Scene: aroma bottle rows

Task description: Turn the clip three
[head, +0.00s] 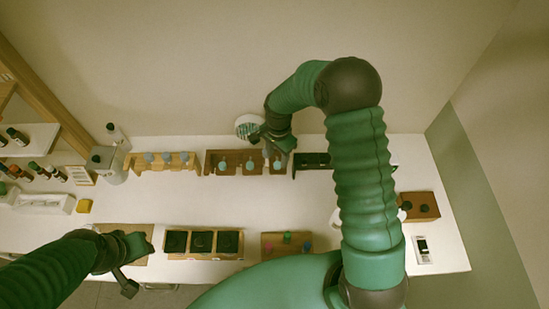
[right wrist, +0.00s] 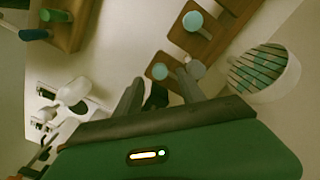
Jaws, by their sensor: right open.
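A brown wooden rack (head: 235,156) at the back of the white table carries round-headed clips. The left clip (head: 222,166) and middle clip (head: 249,165) are pale blue-grey; a third clip (head: 277,163) stands at the right, below my right gripper (head: 277,145). In the right wrist view the fingers of my right gripper (right wrist: 158,82) are spread apart, with a grey-topped clip (right wrist: 195,68) close to one fingertip. Contact cannot be told. A teal-topped clip (right wrist: 160,72) is beside it. My left gripper (head: 130,264) is at the front left; its jaw opening is unclear.
A light wooden rack (head: 163,165) stands left of the brown one, and a black rack (head: 312,161) to its right. A round white striped container (head: 248,126) is behind the brown rack. A box with black compartments (head: 203,243) is at the front. The table's middle is clear.

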